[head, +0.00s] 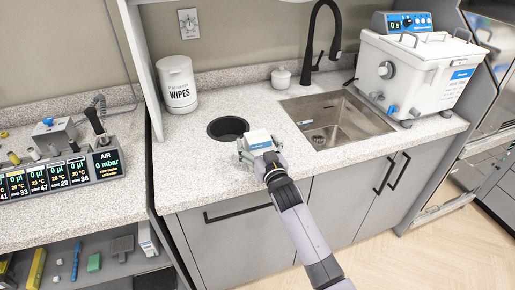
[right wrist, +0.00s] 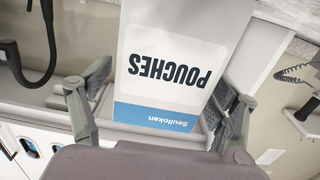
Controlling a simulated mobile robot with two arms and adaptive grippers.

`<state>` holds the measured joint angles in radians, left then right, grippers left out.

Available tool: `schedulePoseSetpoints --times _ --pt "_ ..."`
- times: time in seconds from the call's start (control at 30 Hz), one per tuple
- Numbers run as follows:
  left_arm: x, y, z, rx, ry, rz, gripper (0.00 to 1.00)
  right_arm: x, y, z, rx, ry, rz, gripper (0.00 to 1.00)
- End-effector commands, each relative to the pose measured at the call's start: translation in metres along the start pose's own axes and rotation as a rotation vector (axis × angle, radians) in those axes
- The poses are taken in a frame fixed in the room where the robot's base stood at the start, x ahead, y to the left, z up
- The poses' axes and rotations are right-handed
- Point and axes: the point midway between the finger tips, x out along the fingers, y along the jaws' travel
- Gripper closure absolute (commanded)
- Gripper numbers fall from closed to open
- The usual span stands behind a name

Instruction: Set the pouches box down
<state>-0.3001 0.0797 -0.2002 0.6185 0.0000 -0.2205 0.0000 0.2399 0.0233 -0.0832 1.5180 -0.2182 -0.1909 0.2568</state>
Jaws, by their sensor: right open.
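The pouches box (head: 257,136) is white with a blue strip on its label. It sits at the front part of the speckled counter (head: 190,170), just right of the round dark opening. In the right wrist view the box (right wrist: 172,62) shows its "POUCHES" lettering upside down. My right gripper (head: 258,145) is around the box, one finger on each side. Its jaws are open, and in the right wrist view the finger pads (right wrist: 165,98) stand beside the box's sides. The box's underside is hidden. My left gripper is not in view.
The round opening (head: 228,128) and the steel sink (head: 345,128) with its black tap (head: 325,40) are close by. A wipes tub (head: 178,85) stands behind, and a white bath unit (head: 415,75) at right. The counter left of the gripper is clear.

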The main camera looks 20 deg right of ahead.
Motion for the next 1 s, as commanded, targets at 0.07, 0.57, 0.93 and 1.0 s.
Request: schedulePoseSetpoints --times 0.07,0.57,0.93,1.0 --pt "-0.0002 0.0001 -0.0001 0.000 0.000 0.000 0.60 0.0018 0.0000 0.0004 0.000 0.000 0.000 0.18" --pt "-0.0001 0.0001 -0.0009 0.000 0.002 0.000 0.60 0.0013 0.0001 0.0004 0.000 0.000 0.000 0.40" --pt "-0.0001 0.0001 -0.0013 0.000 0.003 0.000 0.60 0.0012 0.0001 0.0003 0.000 0.000 0.000 0.65" --pt "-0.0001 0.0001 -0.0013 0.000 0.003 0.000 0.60 0.0012 0.0001 0.0003 0.000 0.000 0.000 0.70"
